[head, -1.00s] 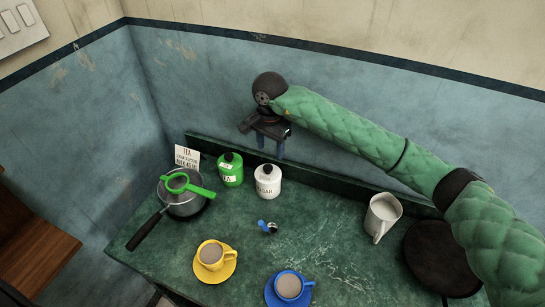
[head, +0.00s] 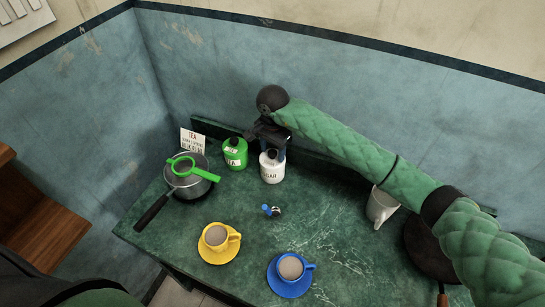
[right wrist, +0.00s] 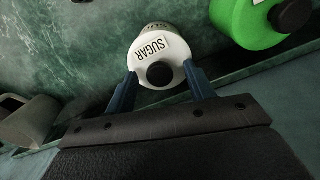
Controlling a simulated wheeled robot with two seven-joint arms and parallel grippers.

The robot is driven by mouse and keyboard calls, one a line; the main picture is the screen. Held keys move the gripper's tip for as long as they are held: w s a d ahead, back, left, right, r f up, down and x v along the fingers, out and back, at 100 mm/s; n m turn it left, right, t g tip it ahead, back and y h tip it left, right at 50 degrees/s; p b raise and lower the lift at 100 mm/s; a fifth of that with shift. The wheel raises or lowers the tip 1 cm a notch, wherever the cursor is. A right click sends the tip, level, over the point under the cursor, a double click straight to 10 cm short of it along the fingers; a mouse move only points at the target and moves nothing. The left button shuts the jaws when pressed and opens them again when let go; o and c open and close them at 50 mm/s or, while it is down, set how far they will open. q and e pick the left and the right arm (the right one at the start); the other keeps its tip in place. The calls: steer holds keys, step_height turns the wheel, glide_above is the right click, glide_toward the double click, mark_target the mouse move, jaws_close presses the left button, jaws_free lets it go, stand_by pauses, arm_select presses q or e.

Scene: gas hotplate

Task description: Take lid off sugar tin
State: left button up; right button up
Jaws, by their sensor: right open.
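The white sugar tin (head: 272,168) stands at the back of the green counter, right of the green tea tin (head: 235,153). Its lid has a black knob (right wrist: 160,74), seen from above in the right wrist view, and the lid is on. My right gripper (head: 270,148) is over the sugar tin, pointing down. In the right wrist view its two blue fingers (right wrist: 160,88) are open, one on each side of the lid and knob. I cannot tell whether they touch the lid. My left gripper is not in view.
A saucepan (head: 188,184) with a green strainer (head: 185,166) stands at the left. A yellow cup (head: 217,237) and a blue cup (head: 290,267) stand in front on saucers. A white jug (head: 381,207) and a dark round pan (head: 428,250) are at the right.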

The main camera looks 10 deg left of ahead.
steer(key=c, duration=1.1)
steer(key=shift+o, duration=0.2)
